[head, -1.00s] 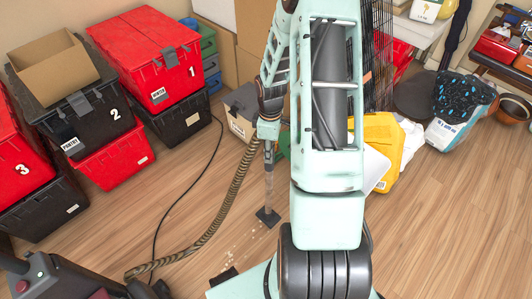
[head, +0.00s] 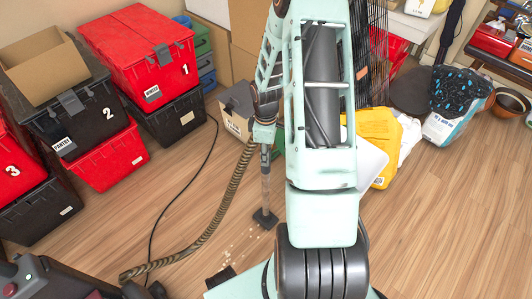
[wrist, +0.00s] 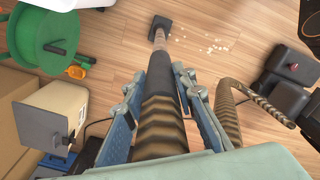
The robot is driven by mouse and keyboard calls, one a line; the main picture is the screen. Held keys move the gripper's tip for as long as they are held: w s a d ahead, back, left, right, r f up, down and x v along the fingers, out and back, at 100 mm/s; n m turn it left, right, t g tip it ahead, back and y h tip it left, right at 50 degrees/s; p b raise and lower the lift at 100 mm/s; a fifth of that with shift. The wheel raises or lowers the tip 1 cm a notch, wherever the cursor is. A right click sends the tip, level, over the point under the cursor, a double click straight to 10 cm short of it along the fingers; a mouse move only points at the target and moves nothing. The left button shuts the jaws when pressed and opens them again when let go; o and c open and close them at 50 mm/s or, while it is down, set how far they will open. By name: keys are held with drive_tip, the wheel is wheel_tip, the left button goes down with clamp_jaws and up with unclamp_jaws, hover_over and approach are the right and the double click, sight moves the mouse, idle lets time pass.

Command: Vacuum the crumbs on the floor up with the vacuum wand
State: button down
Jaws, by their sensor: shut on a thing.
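The vacuum wand (head: 265,180) hangs down from my gripper (head: 264,133) in the head view, with its dark floor head (head: 265,218) at the floor. In the wrist view the wand (wrist: 163,88) runs between the fingers of my gripper (wrist: 160,100), which is shut on it. Its floor head (wrist: 161,27) is at the far end. The pale crumbs (head: 238,246) lie on the floor in front of the floor head; in the wrist view the crumbs (wrist: 208,44) are scattered to its right. A ribbed hose (head: 213,213) runs from the wand to the dark vacuum body (head: 70,284).
Stacked red and black totes (head: 141,50) stand at the left. A cardboard box (head: 236,112) is behind the wand. A green reel (wrist: 45,38) shows in the wrist view. A black cord (head: 178,195) crosses the floor. Bare floor (head: 445,225) lies at the right.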

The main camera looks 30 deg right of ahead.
drive_tip(key=shift+f, duration=0.35)
drive_tip(key=s+a+r+b, duration=0.1)
drive_tip(key=s+a, duration=0.2)
drive_tip(key=a, duration=0.6)
drive_tip(key=s+a+r, duration=0.1)
drive_tip(key=s+a, duration=0.2)
drive_tip(key=a, duration=0.7)
drive_tip(key=s+a+r+b, duration=0.1)
drive_tip(key=s+a, duration=0.2)
drive_tip(key=a, duration=0.7)
drive_tip(key=shift+s+a+r+b, duration=0.25)
drive_tip(key=shift+s+r+b, duration=0.05)
drive_tip(key=shift+r, duration=0.05)
idle(0.9)
drive_tip(key=shift+w, duration=0.15)
idle(0.5)
